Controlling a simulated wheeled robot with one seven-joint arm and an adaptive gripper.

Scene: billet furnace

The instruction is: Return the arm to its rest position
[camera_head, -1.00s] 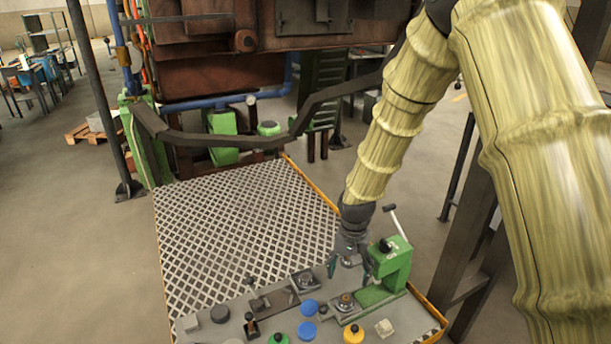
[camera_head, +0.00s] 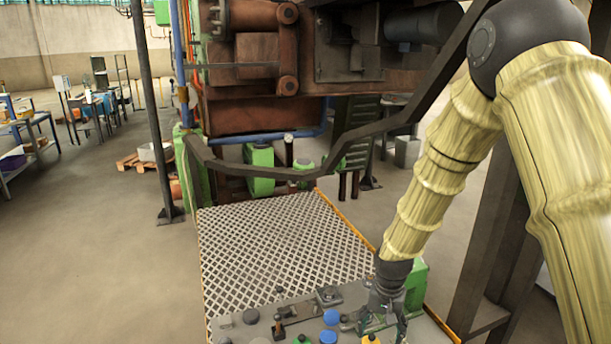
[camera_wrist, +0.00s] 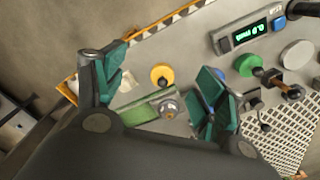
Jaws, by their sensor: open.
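My arm, in a pale yellow cover, reaches down from the right in the head view. My gripper (camera_head: 384,322) is over the right part of the grey control panel (camera_head: 246,334). In the wrist view my gripper (camera_wrist: 160,92) has its two teal fingers spread wide with nothing held between them. Below and between the fingers show a yellow knob (camera_wrist: 162,75) and a green block with a round metal piece (camera_wrist: 168,108). In the head view the green lever stand (camera_head: 417,280) is mostly hidden behind my arm.
A dark bent rail (camera_head: 250,168) crosses behind the patterned plate (camera_head: 285,240). The rusty furnace (camera_head: 250,115) stands beyond. A dark post (camera_head: 152,110) is at left and a dark steel column (camera_head: 487,250) at right. Blue buttons (camera_head: 331,317) and a lit display (camera_wrist: 250,31) are on the panel.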

